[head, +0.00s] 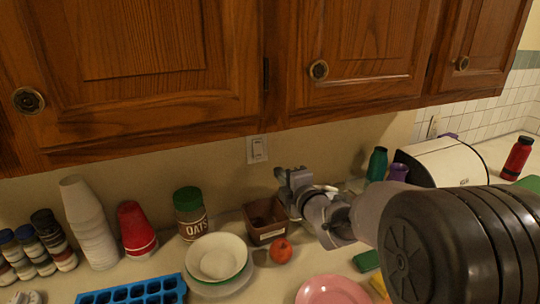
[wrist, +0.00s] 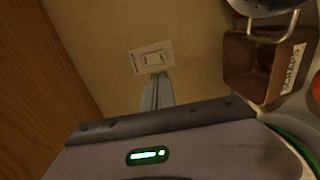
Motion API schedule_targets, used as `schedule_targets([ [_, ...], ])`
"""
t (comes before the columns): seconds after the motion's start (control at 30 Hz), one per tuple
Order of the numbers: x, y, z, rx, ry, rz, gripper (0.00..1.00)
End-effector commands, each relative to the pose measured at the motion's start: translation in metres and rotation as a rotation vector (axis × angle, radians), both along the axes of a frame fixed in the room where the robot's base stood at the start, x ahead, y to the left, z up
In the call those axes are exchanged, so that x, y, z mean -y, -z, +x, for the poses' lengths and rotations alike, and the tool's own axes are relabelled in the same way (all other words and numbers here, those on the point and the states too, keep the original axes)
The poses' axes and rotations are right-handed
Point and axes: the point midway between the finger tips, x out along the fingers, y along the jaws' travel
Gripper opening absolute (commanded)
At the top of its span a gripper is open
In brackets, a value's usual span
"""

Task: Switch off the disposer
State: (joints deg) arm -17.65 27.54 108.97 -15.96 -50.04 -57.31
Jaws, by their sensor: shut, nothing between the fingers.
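A pale wall switch plate (head: 257,149) with a single rocker is on the wall under the wooden cabinets. It also shows in the wrist view as a switch plate (wrist: 139,62), with the rocker in its middle. I cannot tell which way the rocker is set. My gripper (head: 283,177) is below and to the right of the plate in the head view. In the wrist view my gripper (wrist: 158,77) is shut and empty, its tips at the plate's lower edge. I cannot tell whether they touch it.
A brown labelled bin (head: 265,232) stands below the switch, beside an oats jar (head: 190,214). Stacked bowls (head: 218,246), a red fruit (head: 280,251) and a pink plate (head: 334,292) crowd the counter. Wooden cabinets (head: 150,75) overhang the wall.

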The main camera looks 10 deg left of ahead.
Motion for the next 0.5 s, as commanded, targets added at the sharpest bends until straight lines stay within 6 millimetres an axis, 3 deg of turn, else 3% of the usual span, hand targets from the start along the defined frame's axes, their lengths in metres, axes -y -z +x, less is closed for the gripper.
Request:
schedule_targets([
  [0.23, -0.005, 0.002, 0.007, -0.001, 0.0, 0.001, 0.0],
  [0.5, -0.039, 0.01, 0.052, -0.001, 0.001, 0.001, 0.0],
])
